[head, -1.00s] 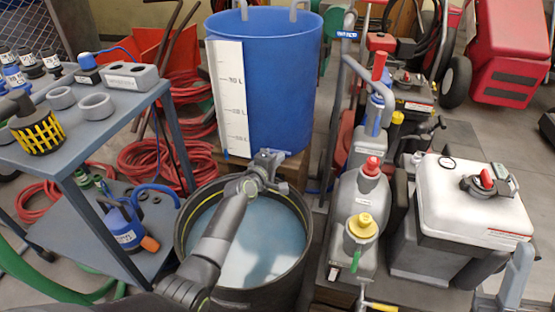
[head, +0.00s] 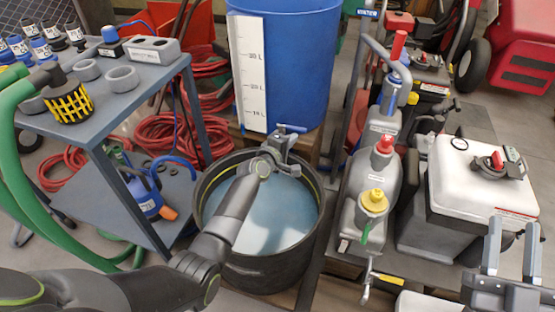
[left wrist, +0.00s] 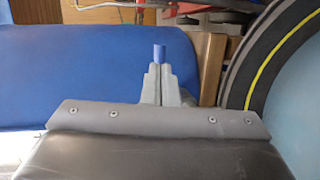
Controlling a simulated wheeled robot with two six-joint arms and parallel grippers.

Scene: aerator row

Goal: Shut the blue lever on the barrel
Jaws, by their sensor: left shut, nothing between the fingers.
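The blue barrel (head: 320,70) stands behind a black tub, with a white litre scale on its side. The small blue lever (head: 296,127) shows low at the barrel's front, partly hidden by my left gripper (head: 282,134). That gripper is shut and empty, with its fingertips at the lever. In the left wrist view, a blue tip (left wrist: 159,52) shows just beyond the closed fingers (left wrist: 159,72); I cannot tell whether they touch. My right gripper (head: 512,248) is open and empty at the lower right, its fingers apart.
The black tub (head: 213,255) of bluish liquid lies under my left arm. A grey trolley table (head: 140,85) with fittings stands left, near a green hose (head: 15,150). Grey canisters (head: 370,185) and a white-topped tank (head: 475,175) crowd the right.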

